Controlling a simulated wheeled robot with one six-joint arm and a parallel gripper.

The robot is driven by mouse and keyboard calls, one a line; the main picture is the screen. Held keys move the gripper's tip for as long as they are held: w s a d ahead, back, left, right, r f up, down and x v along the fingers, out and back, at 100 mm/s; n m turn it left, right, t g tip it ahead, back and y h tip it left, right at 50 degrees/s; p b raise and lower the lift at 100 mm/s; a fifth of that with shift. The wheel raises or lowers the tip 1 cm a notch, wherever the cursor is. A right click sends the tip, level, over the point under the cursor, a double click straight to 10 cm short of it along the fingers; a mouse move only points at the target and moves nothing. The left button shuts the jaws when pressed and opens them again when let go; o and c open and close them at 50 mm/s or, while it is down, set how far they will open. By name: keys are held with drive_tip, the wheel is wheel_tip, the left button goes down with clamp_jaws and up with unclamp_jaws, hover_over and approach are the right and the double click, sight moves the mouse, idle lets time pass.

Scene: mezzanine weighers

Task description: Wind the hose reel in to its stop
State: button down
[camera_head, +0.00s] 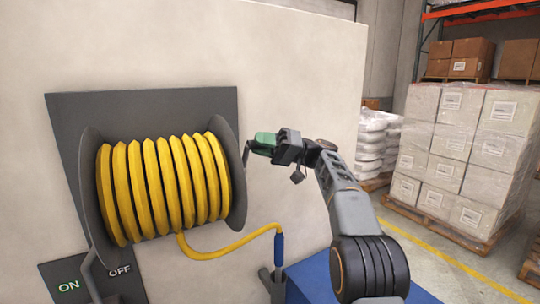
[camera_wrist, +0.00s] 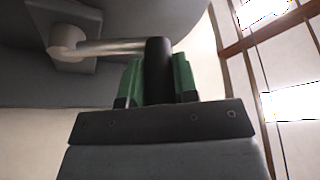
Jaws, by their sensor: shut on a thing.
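The hose reel (camera_head: 228,180) stands against a dark backing plate on a pale wall in the head view. Yellow hose (camera_head: 165,185) is wound around its drum, and a free length runs from below the drum to a blue nozzle (camera_head: 278,250). My gripper (camera_head: 266,142) is at the right side of the reel. In the wrist view its green fingers (camera_wrist: 158,80) are shut on the dark grip of the crank handle (camera_wrist: 158,62). The metal crank arm (camera_wrist: 110,47) runs left from the grip to a hub on the grey reel flange.
An ON/OFF panel (camera_head: 75,285) with a lever is below the reel at left. A blue box-like surface (camera_head: 305,285) lies under the nozzle. Wrapped pallets of cartons (camera_head: 455,160) and white sacks (camera_head: 370,145) stand at right. Floor with a yellow line (camera_head: 440,257) is clear between.

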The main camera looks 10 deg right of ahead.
drive_tip(key=s+d+f+n+g+b, duration=0.1)
drive_tip(key=s+f+n+b, duration=0.3)
drive_tip(key=b, duration=0.6)
drive_tip(key=shift+s+d+f+y, duration=0.25)
drive_tip(key=shift+d+f+y, duration=0.05)
drive_tip(key=shift+f, duration=1.05)
drive_tip(key=shift+f, duration=0.1)
drive_tip(key=c, duration=1.2)
unclamp_jaws()
drive_tip(key=shift+w, duration=0.1)
drive_tip(key=shift+o, duration=0.2)
